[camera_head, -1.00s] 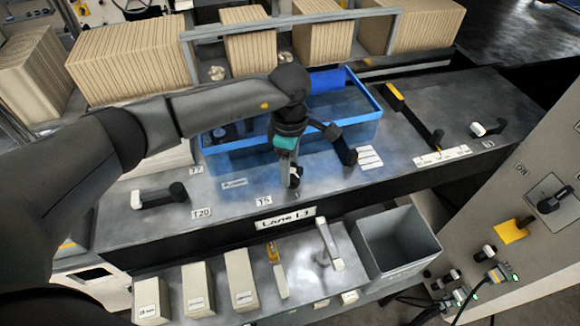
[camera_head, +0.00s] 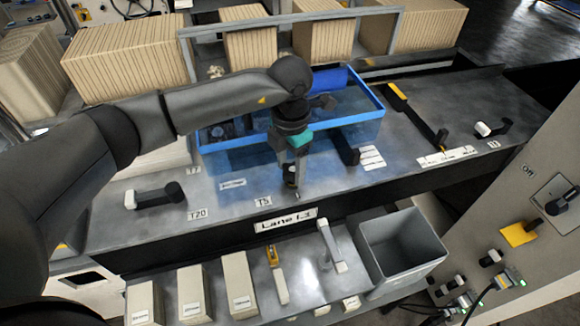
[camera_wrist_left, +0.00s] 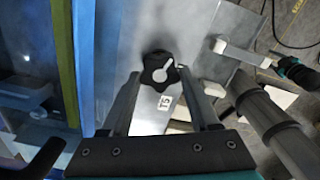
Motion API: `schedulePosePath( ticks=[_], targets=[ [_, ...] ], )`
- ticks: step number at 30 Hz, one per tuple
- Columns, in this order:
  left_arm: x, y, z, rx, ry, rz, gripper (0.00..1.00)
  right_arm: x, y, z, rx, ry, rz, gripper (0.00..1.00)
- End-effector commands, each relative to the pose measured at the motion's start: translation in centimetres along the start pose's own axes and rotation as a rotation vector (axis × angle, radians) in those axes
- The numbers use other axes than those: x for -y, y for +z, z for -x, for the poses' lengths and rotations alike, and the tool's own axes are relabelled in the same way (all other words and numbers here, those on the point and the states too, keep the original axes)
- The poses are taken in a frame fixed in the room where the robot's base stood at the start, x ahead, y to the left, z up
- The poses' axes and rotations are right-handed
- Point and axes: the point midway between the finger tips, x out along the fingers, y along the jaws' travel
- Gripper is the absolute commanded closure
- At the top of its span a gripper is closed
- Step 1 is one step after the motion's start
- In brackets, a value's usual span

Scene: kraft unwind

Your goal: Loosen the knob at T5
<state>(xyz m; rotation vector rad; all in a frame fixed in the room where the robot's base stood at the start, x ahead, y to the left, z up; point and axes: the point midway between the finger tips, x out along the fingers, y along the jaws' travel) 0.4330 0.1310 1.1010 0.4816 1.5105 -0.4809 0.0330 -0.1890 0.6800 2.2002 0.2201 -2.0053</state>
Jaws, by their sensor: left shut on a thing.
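The T5 knob is a black star-shaped knob with a white pointer mark, clear in the left wrist view (camera_wrist_left: 160,71). The T5 label (camera_wrist_left: 165,101) is just below it there. In the head view the label (camera_head: 263,203) is on the grey bench top, left of my left gripper (camera_head: 291,183). That gripper points down, its fingers on either side of the knob and shut on it. The knob is mostly hidden by the fingers in the head view.
A blue translucent tray (camera_head: 374,97) is behind the gripper. A black-and-white lever (camera_head: 155,197) by T20 is to the left. A grey bin (camera_head: 400,245) stands below the front edge.

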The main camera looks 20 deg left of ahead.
Motion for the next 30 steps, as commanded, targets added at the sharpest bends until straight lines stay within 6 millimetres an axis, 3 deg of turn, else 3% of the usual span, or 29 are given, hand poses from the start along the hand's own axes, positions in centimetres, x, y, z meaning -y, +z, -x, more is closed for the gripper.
schedulePosePath(
  ticks=[1, 18, 30],
  targets=[
    [0.23, -0.35, -0.67, -0.013, -0.004, 0.042, 0.94, 0.01, 0.0, -0.23, 0.0, 0.0, 0.0, 0.5],
    [0.61, -0.33, -0.68, -0.017, -0.001, 0.533, 0.94, 0.03, 0.02, -0.79, -0.001, 0.0, 0.0, 0.5],
    [0.7, -0.23, -0.64, -0.016, -0.001, 0.696, 0.94, 0.05, 0.01, -0.86, -0.001, 0.0, 0.0, 0.5]
  ],
)
